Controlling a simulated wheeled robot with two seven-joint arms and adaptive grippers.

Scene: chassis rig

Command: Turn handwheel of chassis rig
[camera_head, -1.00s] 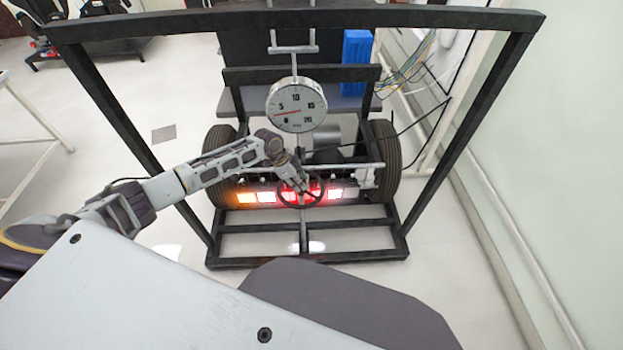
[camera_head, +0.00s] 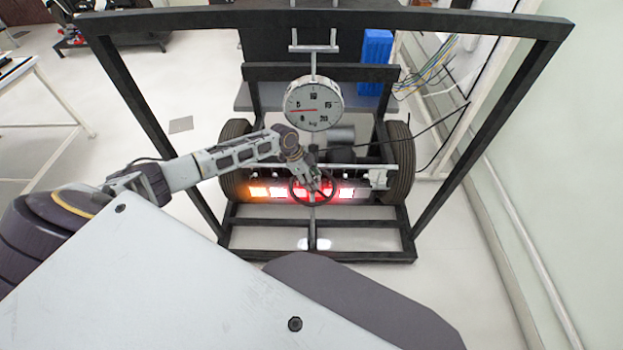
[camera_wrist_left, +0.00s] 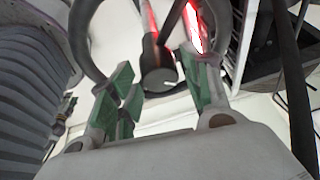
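The dark handwheel (camera_head: 296,199) sits low at the front of the chassis rig (camera_head: 230,238), in front of a row of glowing lights. My left gripper (camera_head: 317,187) reaches down to the handwheel from above and overlaps it in the head view. In the left wrist view my left gripper (camera_wrist_left: 157,88) has its green-padded fingers apart. The wheel's hub (camera_wrist_left: 157,62) shows between and beyond the fingertips, and the rim (camera_wrist_left: 83,38) curves past the left finger. I cannot tell whether the fingers touch the wheel. My right gripper is not in view.
A round dial gauge (camera_head: 314,103) hangs above the wheel, its needle pointing left. The rig's black frame posts (camera_head: 150,120) stand either side of my arm. Two tyres (camera_head: 400,160) flank the lights. A blue box (camera_head: 376,62) and loose cables are behind. A wall runs along the right.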

